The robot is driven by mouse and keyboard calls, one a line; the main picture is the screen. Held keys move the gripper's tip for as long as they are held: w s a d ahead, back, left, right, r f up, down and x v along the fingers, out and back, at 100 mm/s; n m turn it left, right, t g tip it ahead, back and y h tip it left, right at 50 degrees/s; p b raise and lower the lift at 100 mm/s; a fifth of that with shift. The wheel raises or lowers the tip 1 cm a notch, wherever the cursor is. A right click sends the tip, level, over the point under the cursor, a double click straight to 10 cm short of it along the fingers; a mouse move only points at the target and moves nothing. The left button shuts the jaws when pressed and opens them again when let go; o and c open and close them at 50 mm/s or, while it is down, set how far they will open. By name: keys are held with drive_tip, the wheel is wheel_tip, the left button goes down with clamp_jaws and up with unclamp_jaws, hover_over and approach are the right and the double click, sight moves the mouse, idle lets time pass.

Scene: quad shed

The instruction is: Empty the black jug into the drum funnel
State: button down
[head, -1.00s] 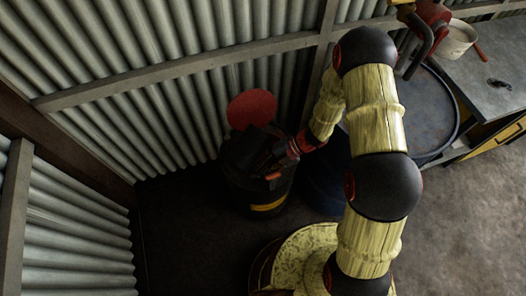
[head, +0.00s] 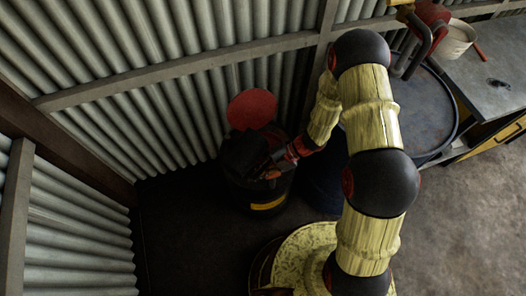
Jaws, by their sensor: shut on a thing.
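A dark drum (head: 267,206) with a yellow band stands on the floor by the corrugated wall. Its round red lid (head: 252,109) stands raised behind the opening. The black jug (head: 244,152) is over the drum's top and looks tilted; its outline blends into the dark drum. My gripper (head: 270,167) reaches in from the right and is shut on the jug. The funnel cannot be told apart from the dark drum top. Any liquid or stream is not visible.
A large dark blue drum (head: 418,113) stands right of my forearm, with a red and grey hand pump (head: 430,25) on it. A workbench (head: 492,70) holds a white bucket (head: 456,40). The floor left of the drum is clear.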

drive_tip(key=shift+s, duration=0.1)
idle(0.3)
drive_tip(key=shift+a+r+m+g+y+p, duration=0.15)
drive_tip(key=shift+m+g+y+p, duration=0.2)
drive_tip(key=shift+y, duration=0.35)
idle(0.8)
drive_tip(key=shift+g+y, duration=0.35)
drive_tip(key=shift+y, duration=0.25)
wheel_tip(320, 180, up, 18)
drive_tip(key=w+d+m+g+y+p, duration=0.2)
drive_tip(key=m+y+p, duration=0.2)
drive_tip(key=y+p, duration=0.2)
drive_tip(key=shift+w+r+p, duration=0.15)
drive_tip(key=shift+w+p, duration=0.05)
drive_tip(key=shift+p, duration=0.6)
drive_tip(key=shift+d, duration=0.1)
idle(0.6)
